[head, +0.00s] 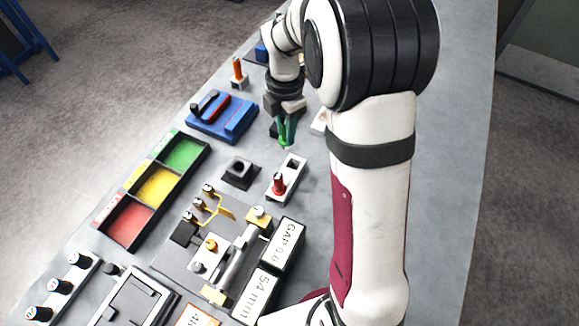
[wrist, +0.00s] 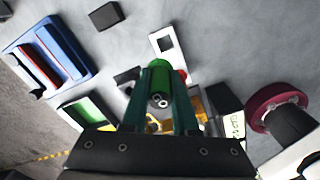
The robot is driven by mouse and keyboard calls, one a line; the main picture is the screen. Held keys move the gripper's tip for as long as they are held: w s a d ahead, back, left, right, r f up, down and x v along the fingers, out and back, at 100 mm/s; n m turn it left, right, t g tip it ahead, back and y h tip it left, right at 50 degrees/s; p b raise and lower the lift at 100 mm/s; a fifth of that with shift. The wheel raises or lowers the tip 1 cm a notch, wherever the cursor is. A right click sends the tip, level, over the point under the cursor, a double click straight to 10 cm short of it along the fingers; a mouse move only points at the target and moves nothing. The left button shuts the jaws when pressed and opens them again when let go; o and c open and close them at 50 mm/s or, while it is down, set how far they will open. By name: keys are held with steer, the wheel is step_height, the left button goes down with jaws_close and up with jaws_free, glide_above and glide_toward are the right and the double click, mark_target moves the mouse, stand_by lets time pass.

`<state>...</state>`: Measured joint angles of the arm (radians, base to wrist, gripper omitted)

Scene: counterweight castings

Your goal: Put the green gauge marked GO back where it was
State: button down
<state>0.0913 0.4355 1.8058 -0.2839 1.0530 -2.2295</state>
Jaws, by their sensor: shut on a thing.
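My gripper (head: 284,128) is shut on a green gauge (wrist: 158,78), held between its two teal fingers in the wrist view. A little of the green also shows at the fingertips in the head view (head: 285,142). No GO mark can be read. A white block (head: 291,170) lies on the table just below the gripper in the head view. A red gauge (head: 279,184) stands in its near end, and a dark square opening shows empty at its far end. In the wrist view the block (wrist: 167,42) lies beyond the fingertips, with the red gauge (wrist: 183,75) partly hidden.
A black square socket block (head: 240,172) stands left of the white block. A tray (head: 160,187) with green, yellow and red compartments lies farther left. A blue fixture (head: 222,115) stands behind. A dark plate with clamps (head: 205,260) and a GAP label block (head: 289,244) lie nearer.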

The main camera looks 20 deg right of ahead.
steer(key=s+d+r+m, duration=0.1)
steer(key=s+d+m, duration=0.2)
steer(key=s+d, duration=0.55)
steer(key=w+a+f, duration=0.2)
steer(key=f, duration=0.1)
steer(key=w+a+f, duration=0.2)
steer(key=w+f, duration=0.1)
steer(key=f, duration=0.1)
steer(key=w+a+f, duration=0.2)
steer(key=w+f, duration=0.1)
steer(key=f, duration=0.1)
steer(key=shift+a, duration=0.4)
steer(key=shift+f, duration=0.1)
steer(key=c, duration=0.7)
jaws_free()
